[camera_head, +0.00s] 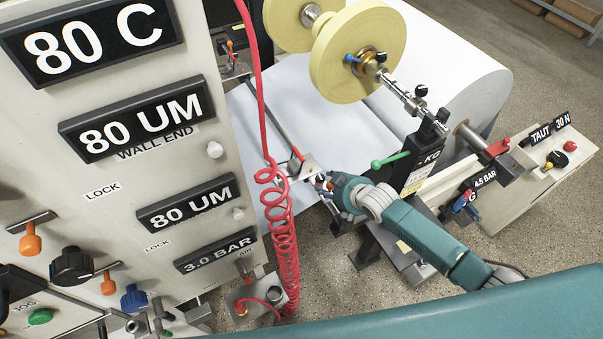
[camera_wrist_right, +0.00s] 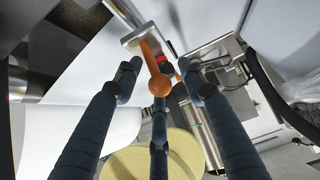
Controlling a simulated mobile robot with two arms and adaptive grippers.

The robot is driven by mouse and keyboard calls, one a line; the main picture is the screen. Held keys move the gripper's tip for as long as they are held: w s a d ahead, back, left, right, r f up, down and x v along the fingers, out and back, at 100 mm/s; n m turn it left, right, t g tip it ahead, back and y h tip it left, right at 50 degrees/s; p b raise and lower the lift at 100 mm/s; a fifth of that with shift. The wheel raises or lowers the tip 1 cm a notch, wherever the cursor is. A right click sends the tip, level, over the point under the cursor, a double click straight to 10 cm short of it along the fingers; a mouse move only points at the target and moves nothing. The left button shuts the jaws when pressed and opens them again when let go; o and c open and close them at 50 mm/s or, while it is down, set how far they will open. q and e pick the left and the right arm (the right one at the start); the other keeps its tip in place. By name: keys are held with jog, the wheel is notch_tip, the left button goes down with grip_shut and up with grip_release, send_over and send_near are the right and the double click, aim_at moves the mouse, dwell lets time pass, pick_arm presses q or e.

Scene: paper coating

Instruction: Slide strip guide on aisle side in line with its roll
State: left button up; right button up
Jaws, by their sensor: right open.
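The strip guide (camera_head: 310,166) is a small metal block with an orange-red part, on a rod above the white web in the head view. In the right wrist view the guide (camera_wrist_right: 137,36) has an orange handle ending in a round knob (camera_wrist_right: 158,86). My right gripper (camera_head: 326,184) is right beside the guide. In the wrist view its open fingers (camera_wrist_right: 158,80) stand on both sides of the knob, with gaps visible. The yellow strip roll (camera_head: 360,45) nearer the aisle sits on a shaft above the web. My left gripper is not in view.
A second yellow roll (camera_head: 290,22) sits farther toward the wall end. A red coiled air hose (camera_head: 283,235) hangs left of the guide. A control panel (camera_head: 90,190) fills the left. A black bracket with a green-tipped lever (camera_head: 378,163) stands close behind my right gripper.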

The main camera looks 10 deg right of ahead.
grip_shut()
